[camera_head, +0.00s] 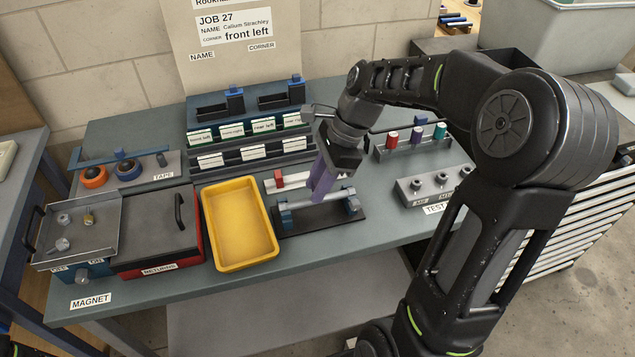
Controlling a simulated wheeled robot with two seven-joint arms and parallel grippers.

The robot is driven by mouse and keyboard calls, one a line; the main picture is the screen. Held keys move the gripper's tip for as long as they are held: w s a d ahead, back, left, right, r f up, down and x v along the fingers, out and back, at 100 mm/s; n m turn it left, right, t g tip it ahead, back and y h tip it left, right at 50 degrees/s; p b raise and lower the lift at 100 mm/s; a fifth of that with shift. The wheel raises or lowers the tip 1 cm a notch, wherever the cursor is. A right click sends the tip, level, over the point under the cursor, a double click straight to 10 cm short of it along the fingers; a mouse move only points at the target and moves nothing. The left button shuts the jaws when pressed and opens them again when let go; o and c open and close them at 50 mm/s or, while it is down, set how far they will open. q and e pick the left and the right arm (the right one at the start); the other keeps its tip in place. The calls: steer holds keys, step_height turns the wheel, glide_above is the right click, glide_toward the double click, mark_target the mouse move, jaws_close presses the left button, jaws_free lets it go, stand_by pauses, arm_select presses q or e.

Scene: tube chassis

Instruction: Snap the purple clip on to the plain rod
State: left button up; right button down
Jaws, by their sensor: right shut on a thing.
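My right gripper (326,178) reaches down over the bench from the right, its fingers pointing at the rod stand. It is shut on the purple clip (321,181), which shows as a purple piece at the fingertips and is partly hidden by them. The plain rod (303,204) is a grey bar lying across blue end supports on a dark base (335,221). The clip's lower end is at or just above the rod, near its middle. I cannot tell whether it touches the rod or sits around it. My left gripper is out of view.
A yellow tray (239,264) stands left of the rod stand. A rod with a red piece (279,179) lies just behind. A grey test block (437,187) and a rack with coloured pieces (418,142) are to the right. Label racks (250,150) stand at the back.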

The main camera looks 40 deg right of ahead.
steer(key=shift+f+b, duration=0.6)
steer(key=shift+f, duration=0.7)
steer(key=c, duration=1.1)
jaws_free()
steer(key=shift+o, duration=0.2)
steer(key=v, duration=0.8)
steer(key=shift+a, duration=0.1)
steer(key=shift+f, duration=0.1)
